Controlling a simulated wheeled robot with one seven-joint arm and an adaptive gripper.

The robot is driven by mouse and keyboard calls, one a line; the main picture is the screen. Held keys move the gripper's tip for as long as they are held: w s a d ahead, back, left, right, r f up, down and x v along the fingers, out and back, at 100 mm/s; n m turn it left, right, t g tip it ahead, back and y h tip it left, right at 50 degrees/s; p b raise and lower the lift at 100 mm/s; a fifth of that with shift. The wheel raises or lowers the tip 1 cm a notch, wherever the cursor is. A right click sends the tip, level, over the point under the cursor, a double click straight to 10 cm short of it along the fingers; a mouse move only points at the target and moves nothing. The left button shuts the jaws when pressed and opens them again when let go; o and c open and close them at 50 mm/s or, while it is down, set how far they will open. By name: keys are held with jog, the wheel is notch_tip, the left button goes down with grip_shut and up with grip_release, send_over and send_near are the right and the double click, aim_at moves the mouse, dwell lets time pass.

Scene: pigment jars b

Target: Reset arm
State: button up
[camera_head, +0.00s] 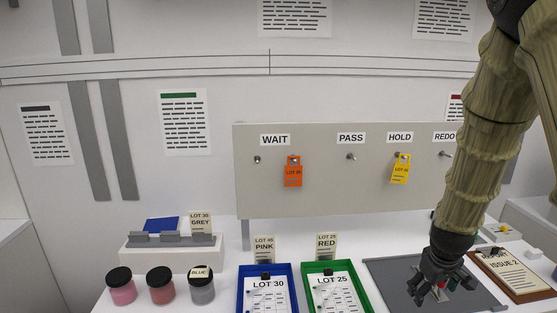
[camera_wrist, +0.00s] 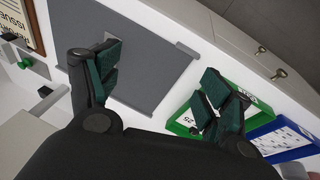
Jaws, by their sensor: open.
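My gripper (camera_head: 436,284) hangs low over the grey mat (camera_head: 395,283) at the right of the counter in the head view. In the wrist view my gripper (camera_wrist: 165,75) has its two green-padded fingers spread wide, with nothing between them. The mat (camera_wrist: 130,25) lies beyond the fingers there. A small red spot beside the fingers in the head view is too small to identify. My arm comes down from the upper right and covers part of the board behind it.
A blue tray (camera_head: 239,300) and a green tray (camera_head: 369,300) hold lot sheets left of the mat. A peg board (camera_head: 330,200) bears orange (camera_head: 293,175) and yellow (camera_head: 400,172) tags. A clipboard (camera_head: 541,294) lies right.

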jog(key=s+a+f+g+b, duration=0.1)
jog(key=s+a+f, duration=0.3)
jog(key=f, duration=0.5)
jog(key=s+a+f+m, duration=0.1)
jog(key=s+f, duration=0.5)
jog(key=f, duration=0.2)
jog(key=s+a+f+g+b, duration=0.1)
jog(key=s+a+f, duration=0.3)
jog(key=f, duration=0.5)
jog(key=s+a+f+m+y+b, duration=0.1)
jog(key=s+a+f, duration=0.3)
jog(key=s, duration=0.6)
jog(key=s+a+f+m+g+y+b, duration=0.1)
jog(key=s+a+f, duration=0.3)
jog(key=s+f, duration=0.5)
jog(key=shift+s, duration=0.8)
